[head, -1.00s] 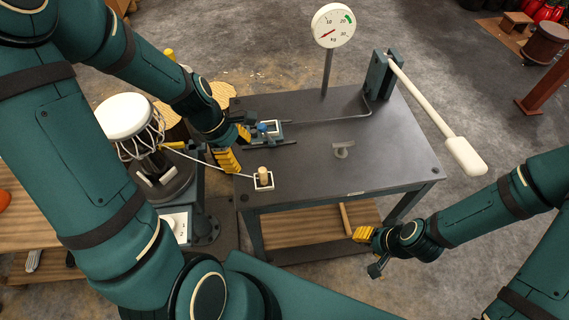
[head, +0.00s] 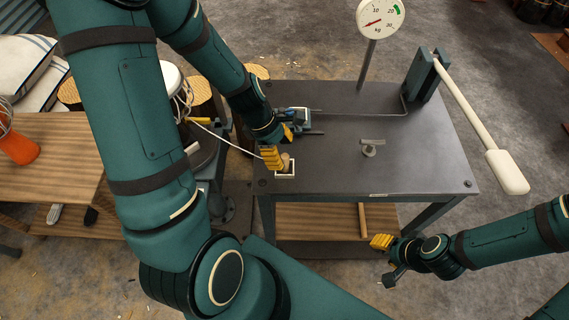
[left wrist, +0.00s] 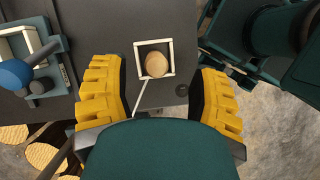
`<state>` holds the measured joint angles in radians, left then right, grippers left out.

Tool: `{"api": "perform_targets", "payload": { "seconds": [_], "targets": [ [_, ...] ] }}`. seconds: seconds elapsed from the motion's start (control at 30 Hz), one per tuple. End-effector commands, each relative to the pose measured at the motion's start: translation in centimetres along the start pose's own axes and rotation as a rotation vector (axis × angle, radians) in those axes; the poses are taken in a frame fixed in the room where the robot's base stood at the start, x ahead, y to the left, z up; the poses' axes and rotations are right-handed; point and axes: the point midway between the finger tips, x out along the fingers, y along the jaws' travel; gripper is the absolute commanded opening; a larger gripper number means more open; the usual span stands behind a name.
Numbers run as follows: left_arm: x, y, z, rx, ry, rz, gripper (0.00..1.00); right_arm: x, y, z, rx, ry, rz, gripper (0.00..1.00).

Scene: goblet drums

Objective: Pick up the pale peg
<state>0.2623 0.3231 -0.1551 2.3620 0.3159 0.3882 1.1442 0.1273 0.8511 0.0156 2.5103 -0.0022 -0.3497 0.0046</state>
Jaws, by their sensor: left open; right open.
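The pale peg (head: 286,160) stands in a white square outline on the near left corner of the dark table (head: 330,178). In the left wrist view the peg (left wrist: 157,64) shows from above as a round tan top, inside the white square (left wrist: 141,46). My left gripper (head: 280,146) is open close beside the peg; in the left wrist view its yellow fingers (left wrist: 160,98) are spread, with the peg a little beyond the gap between them. My right gripper (head: 384,258) is open and empty, off the table's front edge at the lower right.
A blue-knobbed clamp (head: 291,118) sits behind the peg. A cord (head: 222,139) runs from the drum (head: 172,80) on the left to the white square. A small T-shaped metal piece (head: 370,149), a dial scale (head: 381,17) and a long white-handled lever (head: 470,115) are further right.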

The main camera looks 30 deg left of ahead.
Motion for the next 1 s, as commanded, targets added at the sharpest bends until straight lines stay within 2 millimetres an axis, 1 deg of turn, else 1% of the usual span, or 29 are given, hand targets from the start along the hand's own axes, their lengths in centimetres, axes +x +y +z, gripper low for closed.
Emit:
{"api": "perform_targets", "payload": {
  "seconds": [0.2,0.3,0.4,0.57,0.6,0.67,0.7,0.77,1.0],
  "targets": [
    [3.2,0.3,-0.4,-0.001,0.0,-0.002,0.61,1.6,0.6,-0.1,-0.001,0.007,0.0,0.47],
    [4.5,0.3,-0.3,-0.001,-0.001,-0.002,0.61,2.1,0.8,-0.2,-0.001,0.01,0.001,0.47],
    [4.8,0.3,-0.3,-0.001,0.0,0.0,0.61,2.1,0.8,-0.3,-0.001,0.011,0.001,0.47],
    [4.7,0.3,-0.2,0.0,0.0,0.001,0.61,2.0,0.8,-0.3,-0.001,0.011,0.001,0.47],
    [4.7,0.3,-0.2,0.0,0.0,0.001,0.56,2.0,0.8,-0.3,-0.001,0.011,0.001,0.47],
    [4.7,0.3,-0.2,0.0,0.0,0.0,0.35,2.0,0.8,-0.3,-0.001,0.011,0.001,0.47],
    [4.7,0.3,-0.2,0.0,0.0,0.0,0.21,2.0,0.8,-0.3,-0.001,0.011,0.001,0.47],
    [4.7,0.3,-0.2,0.0,0.0,0.0,0.02,2.0,0.8,-0.3,-0.001,0.011,0.001,0.47],
    [4.7,0.3,-0.2,0.0,0.0,0.0,0.0,2.0,0.8,-0.3,-0.001,0.011,0.001,0.47]
  ]
}}
